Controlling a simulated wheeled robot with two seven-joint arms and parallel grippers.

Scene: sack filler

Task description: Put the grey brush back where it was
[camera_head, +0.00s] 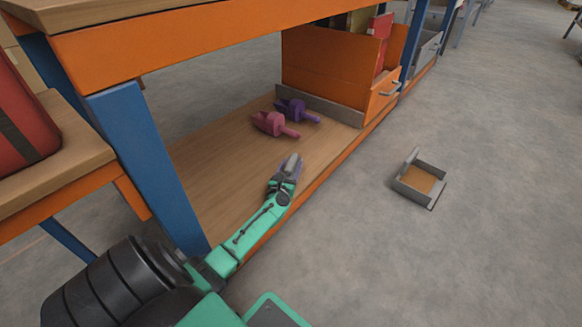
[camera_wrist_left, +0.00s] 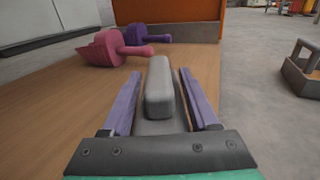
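The grey brush (camera_wrist_left: 158,88) lies lengthwise between the two purple-grey fingers of my left gripper (camera_wrist_left: 160,80) in the left wrist view. The fingers stand apart, one on each side of it. A narrow gap seems to show beside its upper part, but its lower part is hidden, so I cannot tell whether they press on it. In the head view the left gripper (camera_head: 289,167) is low at the front edge of the wooden lower shelf (camera_head: 215,185), with the grey brush (camera_head: 291,162) at its tip. My right gripper is not in view.
A pink scoop (camera_head: 270,123) and a purple scoop (camera_head: 295,109) lie farther back on the shelf, before an orange bin (camera_head: 325,70). A blue post (camera_head: 145,160) stands left of my arm. A grey open box (camera_head: 419,183) sits on the floor at right. Bare shelf surrounds the gripper.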

